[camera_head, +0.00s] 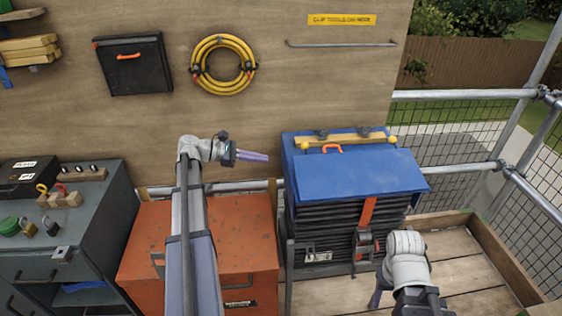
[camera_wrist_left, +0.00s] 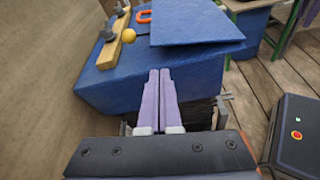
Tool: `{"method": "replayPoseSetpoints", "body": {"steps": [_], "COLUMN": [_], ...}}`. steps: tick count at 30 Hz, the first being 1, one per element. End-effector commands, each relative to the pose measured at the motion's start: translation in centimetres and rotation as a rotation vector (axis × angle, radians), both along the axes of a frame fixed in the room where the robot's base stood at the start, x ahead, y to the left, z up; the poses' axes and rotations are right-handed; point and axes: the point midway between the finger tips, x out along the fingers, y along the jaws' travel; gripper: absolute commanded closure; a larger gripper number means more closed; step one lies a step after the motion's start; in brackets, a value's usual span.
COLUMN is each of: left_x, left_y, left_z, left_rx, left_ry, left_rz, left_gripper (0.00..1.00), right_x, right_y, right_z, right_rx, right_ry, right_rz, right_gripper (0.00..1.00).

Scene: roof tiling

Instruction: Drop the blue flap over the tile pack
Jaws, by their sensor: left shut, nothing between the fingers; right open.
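The blue flap (camera_head: 360,178) lies spread over the top of the tile pack (camera_head: 318,232), its front edge overhanging the dark stacked tiles. An orange handle (camera_head: 332,149) and a wooden bar (camera_head: 345,140) with yellow knobs sit along its back. In the left wrist view the flap (camera_wrist_left: 195,28) stands out above more blue covering (camera_wrist_left: 110,85). My left gripper (camera_head: 266,156) is shut and empty, left of the flap and apart from it. Its purple fingers (camera_wrist_left: 159,75) point toward the blue covering. My right gripper (camera_head: 377,297) is open in front of the pack, partly hidden by its wrist.
An orange strap (camera_head: 367,212) with a ratchet (camera_head: 365,242) runs down the pack's front. A rusty orange chest (camera_head: 245,240) stands left of the pack, and a grey cabinet (camera_head: 90,225) further left. Scaffold rails and mesh bound the right. The plank floor right of the pack is clear.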

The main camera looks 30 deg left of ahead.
Motion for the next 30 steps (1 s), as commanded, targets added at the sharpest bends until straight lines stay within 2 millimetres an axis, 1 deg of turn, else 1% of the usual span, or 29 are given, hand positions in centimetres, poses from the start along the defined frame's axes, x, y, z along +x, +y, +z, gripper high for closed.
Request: {"method": "replayPoseSetpoints", "body": {"steps": [9,15,21,30], "left_x": [3.0,4.7,5.4,5.5], "left_y": [-4.0,-6.0,-7.0,-7.1], "left_z": [-2.0,-2.8,-3.1,-3.1], "left_rx": [0.001,0.001,0.001,0.001], "left_ry": [0.000,0.000,0.001,0.000], "left_rz": [-0.004,-0.003,-0.002,-0.001], "left_gripper": [1.00,1.00,1.00,1.00], "right_x": [0.0,0.0,0.0,0.0], "right_y": [0.0,0.0,0.0,0.0], "right_z": [-2.0,-2.8,-3.1,-3.1], "right_rx": [0.000,0.000,0.000,0.000], "right_ry": [0.000,0.000,0.000,0.000], "right_rz": [0.000,0.000,0.000,0.000], "right_gripper": [0.44,0.44,0.44,0.44]}}
